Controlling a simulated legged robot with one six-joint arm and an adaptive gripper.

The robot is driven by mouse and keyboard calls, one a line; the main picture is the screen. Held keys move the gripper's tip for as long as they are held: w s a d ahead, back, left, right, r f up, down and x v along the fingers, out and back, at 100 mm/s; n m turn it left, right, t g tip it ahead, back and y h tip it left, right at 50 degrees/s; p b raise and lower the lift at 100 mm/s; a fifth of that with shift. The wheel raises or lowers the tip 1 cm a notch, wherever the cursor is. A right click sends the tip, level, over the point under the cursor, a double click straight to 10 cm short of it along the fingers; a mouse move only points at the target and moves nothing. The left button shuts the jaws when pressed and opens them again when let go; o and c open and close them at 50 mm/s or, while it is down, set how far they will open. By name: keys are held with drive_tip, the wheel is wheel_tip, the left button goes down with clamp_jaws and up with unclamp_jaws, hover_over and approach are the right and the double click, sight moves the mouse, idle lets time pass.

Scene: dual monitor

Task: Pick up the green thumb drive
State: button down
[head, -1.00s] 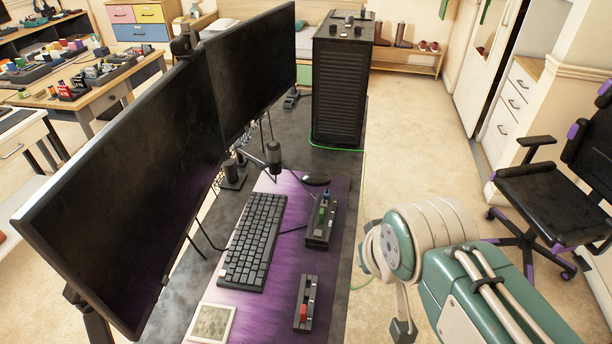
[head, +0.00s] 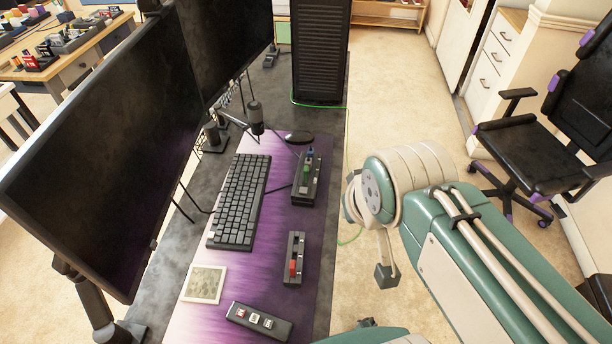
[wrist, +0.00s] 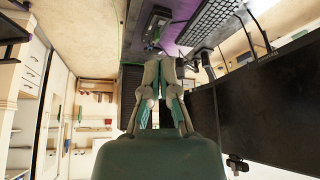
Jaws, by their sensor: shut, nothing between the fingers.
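The green thumb drive (head: 306,171) stands in a black holder (head: 298,192) on the desk, right of the keyboard, with a blue item just behind it. My gripper (wrist: 160,63) is shut and empty in the wrist view, apart from the holder. In the head view my arm is right of the desk edge, and the fingers cannot be made out.
A keyboard (head: 240,200), mouse (head: 298,137) and two monitors (head: 100,150) are left of or behind the drive. A second holder with a red item (head: 293,268) and a third holder (head: 260,321) lie nearer. A computer tower (head: 320,50) stands behind.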

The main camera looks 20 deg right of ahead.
drive_tip(key=c, duration=0.7)
unclamp_jaws()
drive_tip(key=shift+w, duration=0.15)
drive_tip(key=shift+o, duration=0.7)
drive_tip(key=w+r+m+g, duration=0.1)
drive_tip(key=w, duration=0.8)
drive_tip(key=shift+w+r+g, duration=0.15)
drive_tip(key=shift+w+g, duration=0.15)
drive_tip(key=shift+w, duration=0.05)
drive_tip(key=m+g, duration=0.4)
hover_over(306, 168)
wheel_tip(306, 168, down, 20)
drive_tip(key=f, duration=0.5)
drive_tip(key=shift+w+a+f, duration=0.2)
drive_tip(key=shift+w+a, duration=0.1)
drive_tip(key=shift+w, duration=0.05)
drive_tip(key=shift+s+d+f, duration=0.15)
drive_tip(key=shift+f, duration=1.15)
drive_tip(key=shift+s+d+f, duration=0.15)
drive_tip(key=shift+f, duration=1.15)
